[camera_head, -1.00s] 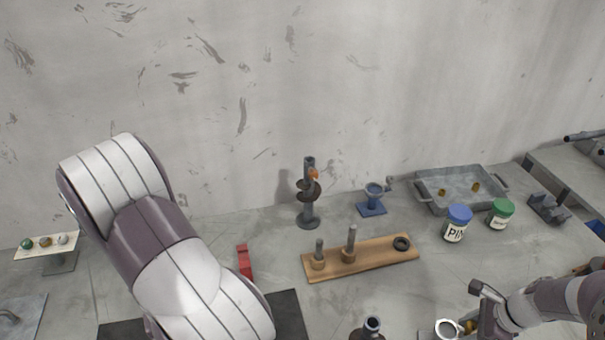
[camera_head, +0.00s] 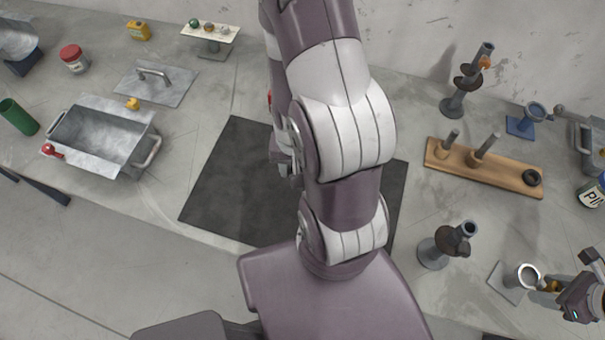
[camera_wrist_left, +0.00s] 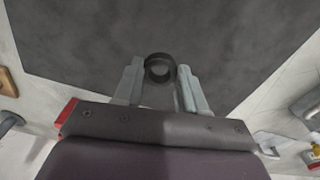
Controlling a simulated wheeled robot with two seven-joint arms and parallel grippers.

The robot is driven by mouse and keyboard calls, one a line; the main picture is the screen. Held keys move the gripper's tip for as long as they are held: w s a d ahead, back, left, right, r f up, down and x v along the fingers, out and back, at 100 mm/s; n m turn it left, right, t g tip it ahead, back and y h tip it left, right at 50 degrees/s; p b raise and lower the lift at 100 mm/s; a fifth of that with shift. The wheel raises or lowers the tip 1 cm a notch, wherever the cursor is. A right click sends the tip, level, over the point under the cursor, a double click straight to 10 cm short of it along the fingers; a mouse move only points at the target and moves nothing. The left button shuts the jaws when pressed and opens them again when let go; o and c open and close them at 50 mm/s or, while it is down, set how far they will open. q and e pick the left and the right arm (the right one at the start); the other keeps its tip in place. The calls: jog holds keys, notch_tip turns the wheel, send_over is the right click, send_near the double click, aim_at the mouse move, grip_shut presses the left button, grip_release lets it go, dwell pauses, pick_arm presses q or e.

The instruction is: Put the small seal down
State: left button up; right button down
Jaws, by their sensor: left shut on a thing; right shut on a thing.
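The small seal (camera_wrist_left: 159,68), a dark ring, is between the fingertips of my left gripper (camera_wrist_left: 160,84) in the left wrist view. That gripper is shut on it, over the dark mat (camera_wrist_left: 85,40); the gap to the mat is hard to judge. In the head view my left arm covers the middle of the mat (camera_head: 225,190), and the seal is hidden. My right gripper (camera_head: 558,287) is at the lower right, shut on a small brass-coloured piece (camera_head: 551,287) beside a pale, ring-mouthed cup (camera_head: 528,275) on a plate.
A wooden board (camera_head: 500,175) with two pegs and another dark ring (camera_head: 532,177) lies to the right. Metal stands (camera_head: 468,80) and (camera_head: 445,245) are near it. A metal tray (camera_head: 100,135) is at the left. The mat's left part is bare.

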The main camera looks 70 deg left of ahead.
aim_at(297, 191)
pick_arm(q)
notch_tip(297, 191, down, 9)
jog(key=shift+f, duration=0.1)
jog(key=shift+f, duration=0.15)
jog(key=o, duration=1.1)
